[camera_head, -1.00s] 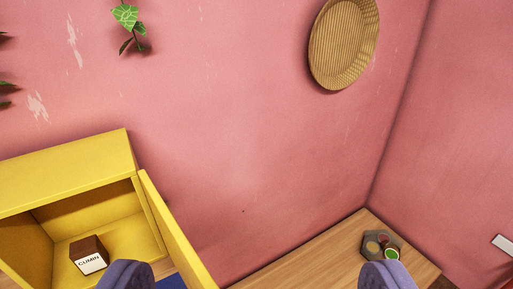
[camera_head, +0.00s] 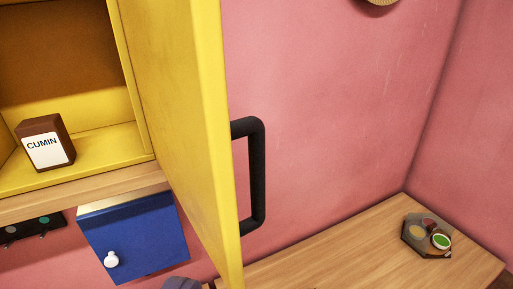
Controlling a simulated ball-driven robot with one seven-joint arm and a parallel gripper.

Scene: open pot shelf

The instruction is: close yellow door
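The yellow door (camera_head: 180,110) stands open, swung out toward me, on the right side of the yellow cabinet (camera_head: 100,150). Its black bar handle (camera_head: 257,175) sticks out from the outer face, to the right of the door's edge. Inside the cabinet a brown cumin box (camera_head: 45,145) stands on the yellow floor. Only a purple-grey tip of my gripper (camera_head: 182,284) shows at the bottom edge, left of the door's lower edge. The rest of the gripper is out of frame or hidden, and nothing is seen held. The handle is untouched.
A small blue cabinet (camera_head: 135,240) with a white knob hangs below the wooden shelf, left of the door. A wooden counter (camera_head: 350,240) at the lower right holds a dark tray (camera_head: 415,232) with small round items. The pink wall right of the handle is clear.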

